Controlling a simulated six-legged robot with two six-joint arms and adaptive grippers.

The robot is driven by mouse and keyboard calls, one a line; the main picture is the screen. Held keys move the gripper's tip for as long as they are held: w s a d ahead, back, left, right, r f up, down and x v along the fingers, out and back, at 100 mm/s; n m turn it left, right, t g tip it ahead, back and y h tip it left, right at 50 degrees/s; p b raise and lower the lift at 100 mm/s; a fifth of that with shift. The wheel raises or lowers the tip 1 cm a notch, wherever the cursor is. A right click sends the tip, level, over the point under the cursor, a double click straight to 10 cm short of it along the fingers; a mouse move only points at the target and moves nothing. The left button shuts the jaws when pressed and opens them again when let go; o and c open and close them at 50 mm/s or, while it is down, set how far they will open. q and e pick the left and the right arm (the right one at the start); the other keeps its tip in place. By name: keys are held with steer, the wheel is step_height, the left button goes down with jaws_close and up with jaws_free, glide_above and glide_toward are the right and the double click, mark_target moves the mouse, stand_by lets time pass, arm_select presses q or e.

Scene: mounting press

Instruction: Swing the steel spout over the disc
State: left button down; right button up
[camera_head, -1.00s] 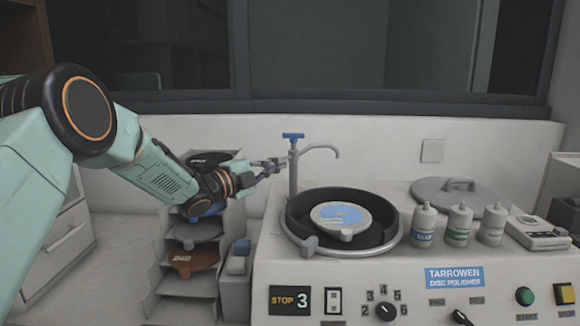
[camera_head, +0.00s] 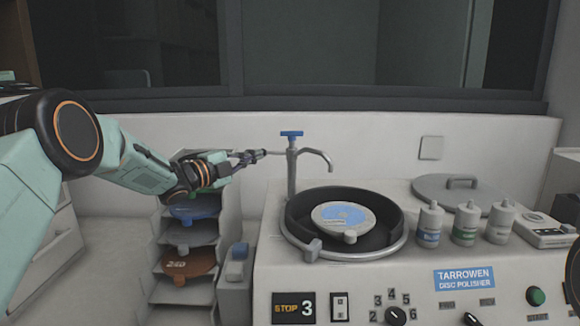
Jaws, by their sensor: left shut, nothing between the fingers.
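The steel spout (camera_head: 314,153) is a thin pipe on an upright post (camera_head: 291,178) with a blue cross handle (camera_head: 291,134) on top. It points right and a little toward me, its bent tip hanging above the back of the black bowl. The round disc (camera_head: 332,212), pale with blue markings, lies inside the bowl, nearer to me than the spout tip. My left gripper (camera_head: 260,155) is shut and empty, left of the post at spout height. A short bar shows between its fingertips and the post; I cannot tell whether they touch. My right gripper is not in view.
The black bowl (camera_head: 388,232) is set in the white polisher (camera_head: 390,268). Several white bottles (camera_head: 431,224) and a round grey lid (camera_head: 433,191) stand to its right. A tiered rack (camera_head: 178,291) with coloured discs stands below my left gripper. A wall is behind.

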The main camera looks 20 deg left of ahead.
arm_select(q)
steer(key=shift+w+a+r, duration=0.45)
steer(key=shift+a+r, duration=0.05)
steer(key=shift+r, duration=0.1)
steer(key=shift+r, duration=0.15)
stand_by(0.6)
